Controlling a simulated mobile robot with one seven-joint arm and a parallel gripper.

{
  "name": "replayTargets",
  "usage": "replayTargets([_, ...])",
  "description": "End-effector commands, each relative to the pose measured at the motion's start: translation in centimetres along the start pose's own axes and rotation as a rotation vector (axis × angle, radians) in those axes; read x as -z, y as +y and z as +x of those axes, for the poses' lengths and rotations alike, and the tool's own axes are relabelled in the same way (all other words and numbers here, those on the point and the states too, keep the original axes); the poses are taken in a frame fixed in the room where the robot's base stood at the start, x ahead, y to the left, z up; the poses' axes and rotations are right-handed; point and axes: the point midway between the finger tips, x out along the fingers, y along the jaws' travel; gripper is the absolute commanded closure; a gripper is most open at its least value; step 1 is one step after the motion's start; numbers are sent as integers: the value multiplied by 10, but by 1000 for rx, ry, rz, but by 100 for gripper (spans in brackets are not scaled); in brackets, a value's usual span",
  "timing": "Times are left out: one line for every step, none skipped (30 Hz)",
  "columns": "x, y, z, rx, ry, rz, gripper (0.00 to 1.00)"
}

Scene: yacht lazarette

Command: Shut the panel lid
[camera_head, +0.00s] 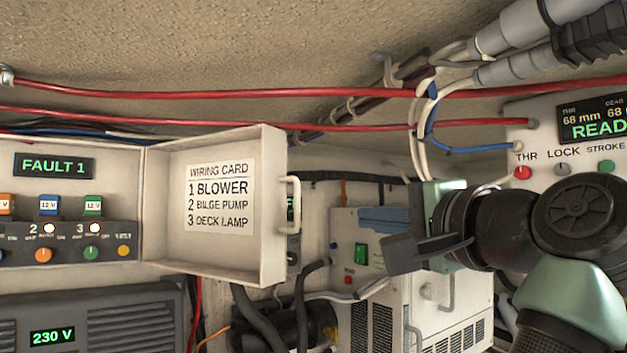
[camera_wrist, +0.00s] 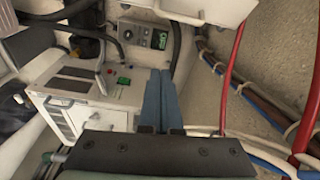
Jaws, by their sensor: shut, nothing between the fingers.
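The panel lid (camera_head: 165,205) is a white shallow box-shaped door. It stands wide open, swung out to the right of the panel (camera_head: 125,230), with its inner face and a wiring card (camera_head: 220,195) showing. A pale handle (camera_head: 291,205) is on its free right edge. My gripper (camera_head: 368,220) is to the right of the lid and handle, apart from them in the head view. In the wrist view my gripper's two blue fingers (camera_wrist: 160,78) are side by side, shut and empty. A white edge crosses the top of the wrist view; I cannot tell whether it is the lid.
A white vented unit (camera_head: 385,310) stands below my gripper. Red cables (camera_head: 250,94) run across above the lid. A white control box (camera_head: 545,140) with a lit display is at the right. Dark hoses (camera_head: 265,320) hang below the lid. A grey 230 V unit (camera_head: 110,320) sits under the panel.

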Motion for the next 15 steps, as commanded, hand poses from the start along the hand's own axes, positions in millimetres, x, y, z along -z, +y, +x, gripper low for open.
replayTargets([-4,-11,0,-1,-46,46,100])
replayTargets([-6,-13,1,-5,-69,68,100])
replayTargets([-8,-15,1,-8,-89,91,100])
replayTargets([-9,-16,1,-11,-102,103,100])
replayTargets([-10,-17,2,-13,-111,111,100])
replayTargets([-12,-17,4,-14,-118,118,100])
replayTargets([-12,-18,7,-15,-121,121,100])
replayTargets([-13,-18,10,-16,-122,122,100])
replayTargets([-13,-18,15,-16,-121,122,100])
replayTargets([-14,-18,20,-17,-121,122,100])
replayTargets([-15,-18,25,-17,-121,122,100])
replayTargets([-16,-19,32,-17,-122,122,100])
replayTargets([-16,-20,39,-16,-121,121,100])
replayTargets([-17,-20,45,-17,-121,121,100])
replayTargets([-18,-19,54,-18,-121,121,100])
